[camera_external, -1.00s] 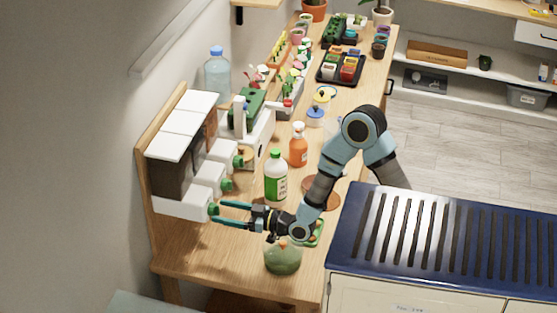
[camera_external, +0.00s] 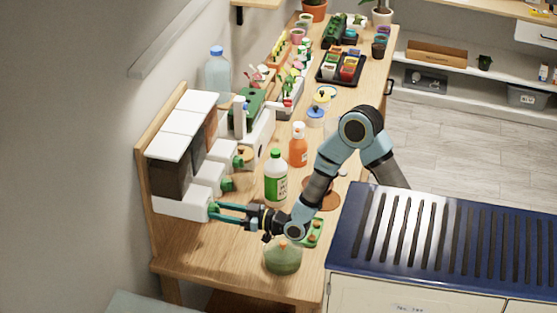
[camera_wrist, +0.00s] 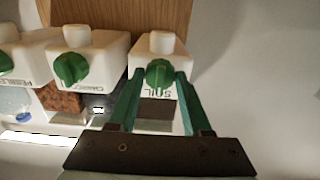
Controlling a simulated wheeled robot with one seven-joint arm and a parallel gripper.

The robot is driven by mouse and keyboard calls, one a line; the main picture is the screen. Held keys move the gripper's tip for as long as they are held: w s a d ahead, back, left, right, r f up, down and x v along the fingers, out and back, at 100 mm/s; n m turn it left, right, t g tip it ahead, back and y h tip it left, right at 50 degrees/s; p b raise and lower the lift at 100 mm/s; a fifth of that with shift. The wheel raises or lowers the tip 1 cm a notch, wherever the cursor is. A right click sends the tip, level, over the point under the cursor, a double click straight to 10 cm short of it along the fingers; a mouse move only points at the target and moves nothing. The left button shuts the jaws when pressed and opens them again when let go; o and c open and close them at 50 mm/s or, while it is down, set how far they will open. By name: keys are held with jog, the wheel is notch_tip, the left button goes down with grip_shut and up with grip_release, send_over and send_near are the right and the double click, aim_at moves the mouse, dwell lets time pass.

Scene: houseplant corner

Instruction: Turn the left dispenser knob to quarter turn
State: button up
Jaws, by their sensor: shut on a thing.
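The white dispensers stand in a row against the wooden back board. The left dispenser (camera_external: 181,206) is the one nearest the external camera and the rightmost in the wrist view (camera_wrist: 143,47); its upside-down label appears to read SOIL. Its green knob (camera_wrist: 159,74) sits between the two teal fingers of my gripper (camera_wrist: 160,80). My gripper (camera_external: 213,211) is shut on this knob, one finger on each side. The fingers partly cover the knob's edges, so its exact angle is hard to read.
The middle dispenser's green knob (camera_external: 227,185) is close beside my gripper. A green glass vessel (camera_external: 283,258) stands below my wrist. The front left table corner is clear.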

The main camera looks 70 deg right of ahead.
grip_shut()
jog(key=shift+f+m+b, duration=0.1)
jog(key=shift+m+b, duration=0.2)
jog(key=shift+b, duration=0.05)
jog(key=shift+m+b, duration=2.1)
jog(key=shift+m, duration=6.5)
